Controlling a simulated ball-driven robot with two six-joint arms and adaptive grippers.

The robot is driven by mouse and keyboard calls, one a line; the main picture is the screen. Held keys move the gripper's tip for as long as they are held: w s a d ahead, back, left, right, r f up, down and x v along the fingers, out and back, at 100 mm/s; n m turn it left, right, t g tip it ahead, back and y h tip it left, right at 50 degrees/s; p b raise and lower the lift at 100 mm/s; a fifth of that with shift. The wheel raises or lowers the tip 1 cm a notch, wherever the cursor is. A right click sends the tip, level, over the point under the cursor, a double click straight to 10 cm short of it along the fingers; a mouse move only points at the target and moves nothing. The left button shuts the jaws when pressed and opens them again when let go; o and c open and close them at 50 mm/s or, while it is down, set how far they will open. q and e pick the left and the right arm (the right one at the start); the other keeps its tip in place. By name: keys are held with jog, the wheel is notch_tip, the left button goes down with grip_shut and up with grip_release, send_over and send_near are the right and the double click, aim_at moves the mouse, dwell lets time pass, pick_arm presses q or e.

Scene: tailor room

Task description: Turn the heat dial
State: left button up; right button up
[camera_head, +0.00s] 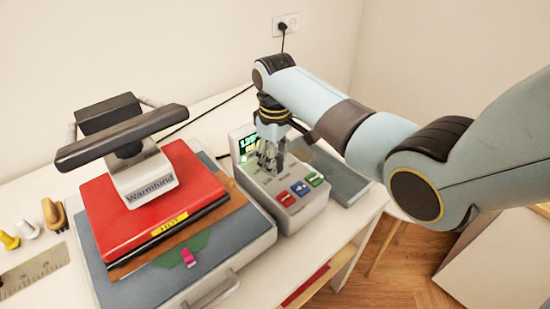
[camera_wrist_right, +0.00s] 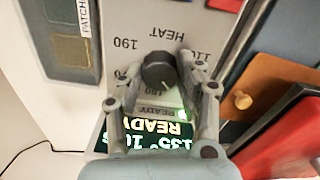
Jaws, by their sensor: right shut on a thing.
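The heat dial (camera_wrist_right: 158,72) is a dark round knob on the grey control box (camera_head: 308,203). In the right wrist view it sits upside down among printed numbers such as 190, below the word HEAT. My right gripper (camera_head: 270,158) reaches down onto the box from above. In the wrist view its fingers (camera_wrist_right: 161,73) stand on both sides of the dial, shut on it. In the head view the gripper hides the dial. The lit display (camera_wrist_right: 150,136) reads 135°, 10 s and READY, upside down. My left gripper is not in view.
A heat press with a red plate (camera_head: 110,210) marked HOT stands left of the box. Red, blue and green buttons (camera_head: 299,188) sit on the box front. A grey flat item (camera_head: 340,177) lies to its right. A ruler (camera_head: 32,270) and small tools lie far left.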

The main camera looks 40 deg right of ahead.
jog(key=m, duration=0.4)
jog(key=shift+m, duration=2.2)
jog(key=o, duration=1.1)
jog(key=shift+o, duration=0.2)
notch_tip(320, 180, up, 12)
